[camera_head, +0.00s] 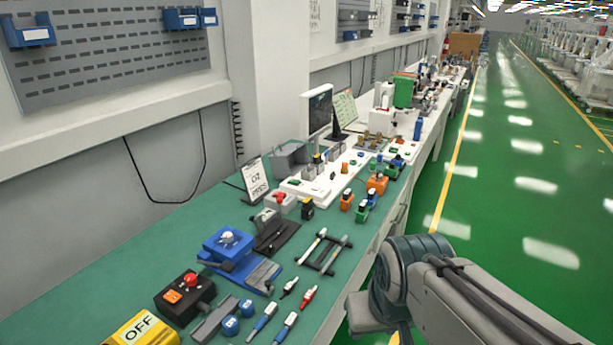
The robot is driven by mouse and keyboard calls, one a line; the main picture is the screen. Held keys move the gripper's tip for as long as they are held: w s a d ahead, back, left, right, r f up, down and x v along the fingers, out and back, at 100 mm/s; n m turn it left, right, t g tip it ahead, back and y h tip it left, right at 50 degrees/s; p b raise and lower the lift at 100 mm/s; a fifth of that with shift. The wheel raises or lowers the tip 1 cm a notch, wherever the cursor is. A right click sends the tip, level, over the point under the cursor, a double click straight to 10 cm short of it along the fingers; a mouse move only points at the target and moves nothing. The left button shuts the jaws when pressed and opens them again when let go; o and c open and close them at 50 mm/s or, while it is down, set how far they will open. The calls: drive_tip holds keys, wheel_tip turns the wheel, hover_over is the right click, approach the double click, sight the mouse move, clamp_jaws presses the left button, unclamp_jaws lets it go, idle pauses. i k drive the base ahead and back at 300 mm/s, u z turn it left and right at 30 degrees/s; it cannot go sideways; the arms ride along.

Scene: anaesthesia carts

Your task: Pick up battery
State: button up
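I cannot surely make out a battery on the long green-topped bench (120,272). Small blue cylindrical pieces (230,325) stand near the front of the bench, and several small black, orange and green pieces (346,199) stand farther along it. They are too small to tell whether one is a battery. My grey arm shows at the lower right, beside the bench edge and over the floor. My gripper is outside the view, so its state and anything in it are hidden.
A yellow OFF box (142,329), a red-button box (185,297), a blue device (228,246) and a black frame (327,252) crowd the near bench. A monitor (319,110) stands farther back. The green floor aisle (500,200) on the right is clear.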

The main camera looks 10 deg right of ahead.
sight(308, 208)
drive_tip(key=z, duration=0.9)
drive_tip(key=k, duration=1.2)
drive_tip(key=z, duration=0.8)
drive_tip(key=i, duration=2.1)
drive_tip(key=u, duration=0.85)
drive_tip(key=i, duration=1.35)
drive_tip(key=u, duration=1.8)
drive_tip(key=i, duration=0.9)
drive_tip(key=u, duration=0.85)
